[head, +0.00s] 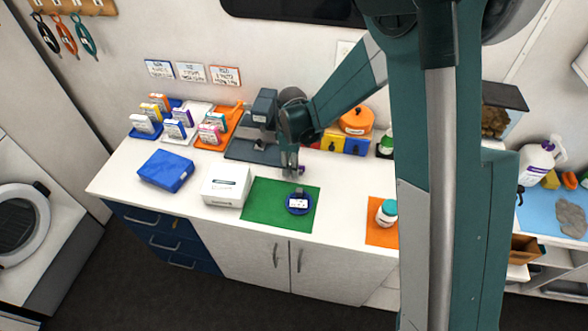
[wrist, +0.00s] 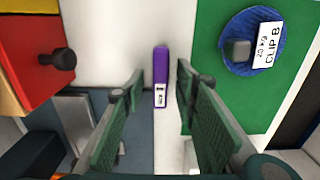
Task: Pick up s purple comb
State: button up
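The purple comb (wrist: 161,62) shows in the wrist view as a narrow upright purple shape with a small white label at its near end. It lies over the white counter, between the two fingers of my gripper (wrist: 159,74). The fingers are spread, with a gap on each side of the comb, and do not appear to touch it. In the head view my gripper (head: 291,170) points down over the counter behind the green mat. I cannot make out the comb clearly there.
A round blue piece labelled "CLIP B" (head: 299,204) lies on the green mat (head: 262,208). A white box (head: 226,187) and a blue box (head: 166,171) stand to the left. Colored drawers with a dark knob (wrist: 62,60) are close at left in the wrist view.

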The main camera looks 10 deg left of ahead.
jog(key=shift+c, duration=0.7)
jog(key=c, duration=0.7)
jog(key=shift+r, duration=0.1)
jog(key=shift+r, duration=4.9)
